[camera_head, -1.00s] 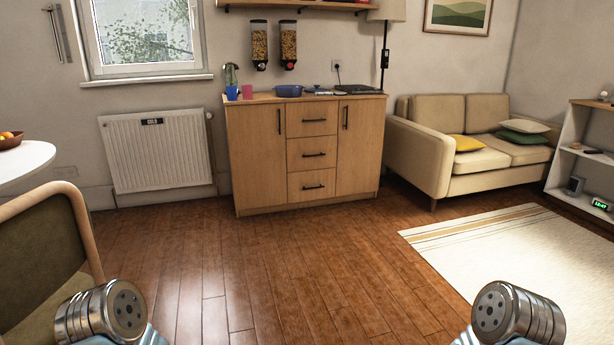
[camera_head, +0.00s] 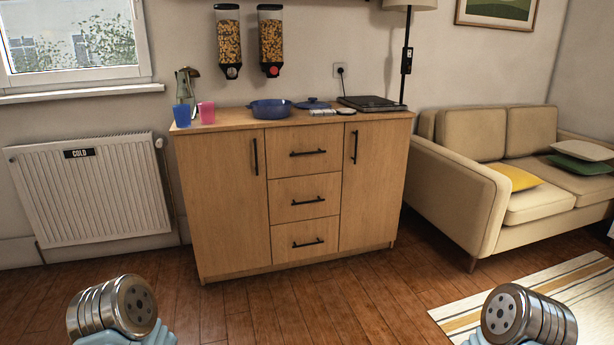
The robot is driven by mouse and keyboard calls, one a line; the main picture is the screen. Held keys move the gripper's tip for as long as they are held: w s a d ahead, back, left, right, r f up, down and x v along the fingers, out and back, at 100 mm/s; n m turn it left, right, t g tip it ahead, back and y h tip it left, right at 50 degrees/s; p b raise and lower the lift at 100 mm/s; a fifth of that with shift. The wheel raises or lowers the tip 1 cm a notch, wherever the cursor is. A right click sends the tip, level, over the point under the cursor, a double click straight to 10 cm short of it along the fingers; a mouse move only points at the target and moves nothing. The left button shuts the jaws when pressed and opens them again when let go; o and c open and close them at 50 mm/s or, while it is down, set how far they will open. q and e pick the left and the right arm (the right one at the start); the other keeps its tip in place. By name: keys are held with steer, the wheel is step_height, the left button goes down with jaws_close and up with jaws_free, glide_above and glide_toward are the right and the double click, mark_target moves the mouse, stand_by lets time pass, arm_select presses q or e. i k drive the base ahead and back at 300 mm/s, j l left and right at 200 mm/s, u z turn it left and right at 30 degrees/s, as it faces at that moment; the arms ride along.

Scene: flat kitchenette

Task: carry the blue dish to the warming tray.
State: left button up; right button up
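A blue dish (camera_head: 270,109) with small side handles stands on top of the wooden cabinet (camera_head: 225,200), left of the middle. A blue lid (camera_head: 312,103) lies to its right. A flat dark appliance (camera_head: 371,103) sits at the right end of the cabinet top; it may be the warming tray, but I cannot tell for sure. My two arms show at the bottom left and bottom right as round metal ends. Neither gripper's fingers can be seen. Both arms are well short of the cabinet.
A blue cup (camera_head: 181,115) and a pink cup (camera_head: 206,112) stand left of the dish. Small flat items (camera_head: 324,112) lie between dish and appliance. A radiator (camera_head: 92,190) is left, a sofa (camera_head: 500,180) right, a rug (camera_head: 540,308) lower right. Floor before the cabinet is clear.

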mark_target(266, 109)
steer(key=i+l+u, duration=0.1)
steer(key=i+u, duration=0.3)
steer(key=i, duration=0.15)
steer(key=i+l+u, duration=0.4)
steer(key=i, duration=0.15)
steer(key=i+l+u, duration=0.85)
steer(key=i+l, duration=0.05)
steer(key=l, duration=0.1)
